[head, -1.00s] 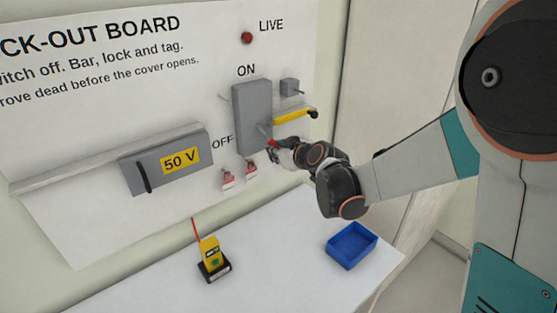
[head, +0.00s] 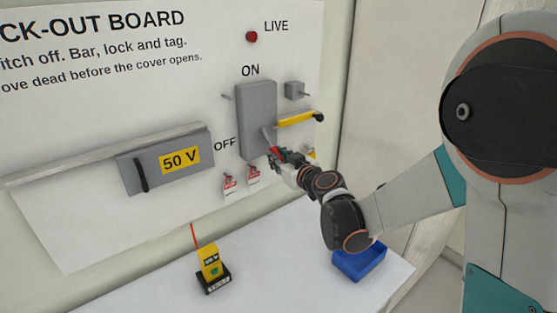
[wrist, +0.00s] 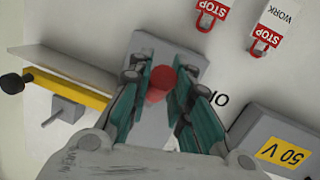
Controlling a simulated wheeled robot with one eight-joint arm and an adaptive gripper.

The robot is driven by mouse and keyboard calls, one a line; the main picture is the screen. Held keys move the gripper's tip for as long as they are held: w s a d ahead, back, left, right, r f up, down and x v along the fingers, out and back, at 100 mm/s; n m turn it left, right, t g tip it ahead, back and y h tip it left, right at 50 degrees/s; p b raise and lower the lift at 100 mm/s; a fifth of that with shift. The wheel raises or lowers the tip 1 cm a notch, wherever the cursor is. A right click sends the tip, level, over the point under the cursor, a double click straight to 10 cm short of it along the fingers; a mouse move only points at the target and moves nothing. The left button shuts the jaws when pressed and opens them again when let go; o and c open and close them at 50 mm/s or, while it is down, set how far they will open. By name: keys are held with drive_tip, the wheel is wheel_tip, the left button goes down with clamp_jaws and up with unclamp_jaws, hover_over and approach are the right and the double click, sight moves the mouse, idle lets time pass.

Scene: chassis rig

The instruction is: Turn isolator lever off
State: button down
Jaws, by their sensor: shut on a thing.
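The grey isolator box (head: 256,108) is on the white board, with ON above it and OFF to its lower left. Its lever (head: 265,134) sticks out from the box's lower part and slants down to a red grip. My gripper (head: 276,155) is shut on the red grip. In the wrist view, the red grip (wrist: 160,82) sits between the teal fingers of my gripper (wrist: 158,100), in front of the grey box (wrist: 145,52). The fingers hide part of the lever.
A yellow bar (head: 295,121) and a small grey block (head: 294,90) are right of the box. Red-and-white tags (head: 229,185) hang below. The 50 V cover (head: 150,170) is left. A yellow tester (head: 210,263) and a blue tray (head: 361,264) are on the bench.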

drive_tip(key=c, duration=1.4)
unclamp_jaws()
drive_tip(key=shift+c, duration=0.2)
drive_tip(key=shift+s, duration=0.1)
drive_tip(key=v, duration=1.2)
drive_tip(key=shift+f, duration=0.1)
drive_tip(key=s+d+f+m+g+h+b, duration=0.1)
drive_tip(key=s+d+f+m+g+h, duration=0.1)
drive_tip(key=s, duration=0.6)
drive_tip(key=s+d+f+m+g+h+b, duration=0.1)
drive_tip(key=s+d+f+m+g+h, duration=0.1)
drive_tip(key=s, duration=0.7)
drive_tip(key=s+d+f+m+g+h+b, duration=0.2)
drive_tip(key=s+d, duration=0.4)
drive_tip(key=s, duration=0.3)
wheel_tip(320, 180, down, 2)
drive_tip(key=shift+s+f+m+g+h, duration=0.2)
drive_tip(key=shift+m+g+h, duration=0.2)
drive_tip(key=shift+g, duration=0.4)
